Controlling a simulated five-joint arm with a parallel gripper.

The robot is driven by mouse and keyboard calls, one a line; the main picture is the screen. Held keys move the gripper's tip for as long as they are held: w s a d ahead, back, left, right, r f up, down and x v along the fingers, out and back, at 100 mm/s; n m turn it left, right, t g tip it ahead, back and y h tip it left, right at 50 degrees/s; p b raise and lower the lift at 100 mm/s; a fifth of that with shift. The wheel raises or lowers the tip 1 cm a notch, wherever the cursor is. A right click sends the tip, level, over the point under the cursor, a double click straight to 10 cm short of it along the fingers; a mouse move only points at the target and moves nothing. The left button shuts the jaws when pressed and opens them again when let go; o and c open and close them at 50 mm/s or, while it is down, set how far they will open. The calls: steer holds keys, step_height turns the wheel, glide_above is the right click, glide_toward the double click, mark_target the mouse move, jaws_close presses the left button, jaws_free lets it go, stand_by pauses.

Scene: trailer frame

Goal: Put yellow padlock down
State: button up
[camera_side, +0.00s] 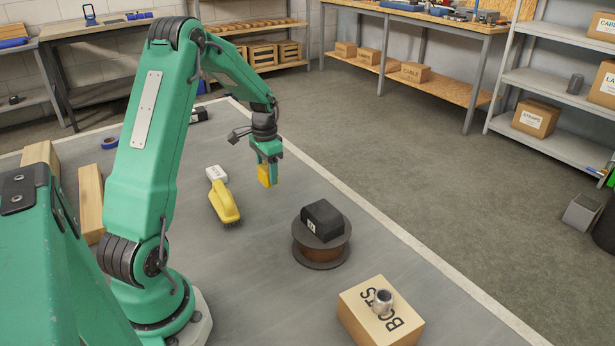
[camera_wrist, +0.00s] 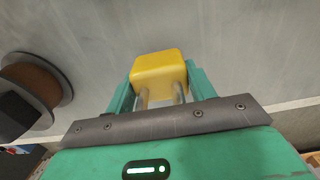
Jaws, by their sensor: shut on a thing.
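The yellow padlock (camera_side: 264,175) hangs in my gripper (camera_side: 268,160), over the grey work surface (camera_side: 275,220) near its far right edge. In the wrist view the yellow padlock (camera_wrist: 160,70) is a rounded yellow block with a silver shackle, held between the green fingers of my gripper (camera_wrist: 158,92). The shackle points toward my palm and the body points away. The gap between the padlock and the surface is hard to judge from these views.
A yellow-handled brush (camera_side: 224,207) with a white block (camera_side: 216,173) lies left of the padlock. A spool (camera_side: 321,250) with a black box (camera_side: 322,219) on top stands to the right front. Bare surface surrounds the padlock.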

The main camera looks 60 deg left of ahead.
steer(key=shift+f, duration=2)
steer(key=shift+f, duration=0.1)
steer(key=o, duration=1.3)
step_height(320, 180, up, 12)
steer(key=shift+r, duration=0.1)
steer(key=shift+d, duration=0.1)
